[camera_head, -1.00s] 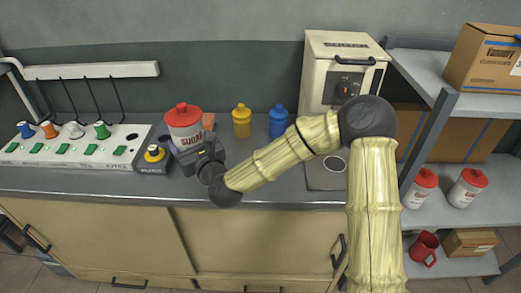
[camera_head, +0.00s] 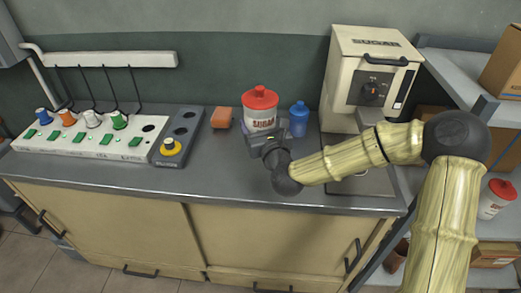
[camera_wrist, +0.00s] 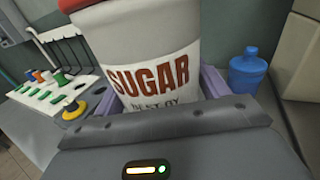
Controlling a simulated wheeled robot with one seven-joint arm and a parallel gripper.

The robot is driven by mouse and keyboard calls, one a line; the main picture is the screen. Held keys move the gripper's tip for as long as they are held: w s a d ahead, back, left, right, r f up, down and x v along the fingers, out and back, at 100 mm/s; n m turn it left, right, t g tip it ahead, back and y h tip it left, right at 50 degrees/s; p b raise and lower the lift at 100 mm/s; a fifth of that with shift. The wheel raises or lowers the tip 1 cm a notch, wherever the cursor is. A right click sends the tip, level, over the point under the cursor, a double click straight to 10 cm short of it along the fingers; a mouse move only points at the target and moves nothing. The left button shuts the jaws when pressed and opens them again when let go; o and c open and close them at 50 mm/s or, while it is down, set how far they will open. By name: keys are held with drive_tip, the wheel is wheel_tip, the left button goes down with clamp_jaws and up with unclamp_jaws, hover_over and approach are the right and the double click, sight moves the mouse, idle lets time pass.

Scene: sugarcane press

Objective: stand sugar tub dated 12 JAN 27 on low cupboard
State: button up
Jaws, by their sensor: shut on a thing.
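A white sugar tub (camera_head: 260,117) with a red lid stands upright in my gripper (camera_head: 266,140), above or on the grey counter; I cannot tell if it touches. My gripper is shut on it. In the wrist view the tub (camera_wrist: 145,55) shows "SUGAR" and "BEST BY"; the date below is hidden by the gripper (camera_wrist: 165,115). Another red-lidded tub (camera_head: 493,200) stands on the right shelf, its date unreadable. The low unit under the counter has tan doors (camera_head: 290,235); I cannot tell whether it is the task's low cupboard.
A blue bottle (camera_head: 298,120) stands close right of the held tub. An orange block (camera_head: 221,117) lies to its left. A cream machine (camera_head: 365,75) stands right. The front counter middle is clear.

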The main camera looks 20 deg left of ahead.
drive_tip(key=shift+r, duration=0.1)
drive_tip(key=shift+f+b, duration=0.55)
drive_tip(key=shift+f, duration=2.6)
wheel_tip(320, 180, down, 3)
drive_tip(key=shift+f+b, duration=0.1)
drive_tip(key=shift+b, duration=0.2)
drive_tip(key=shift+f, duration=0.3)
drive_tip(key=shift+w, duration=0.1)
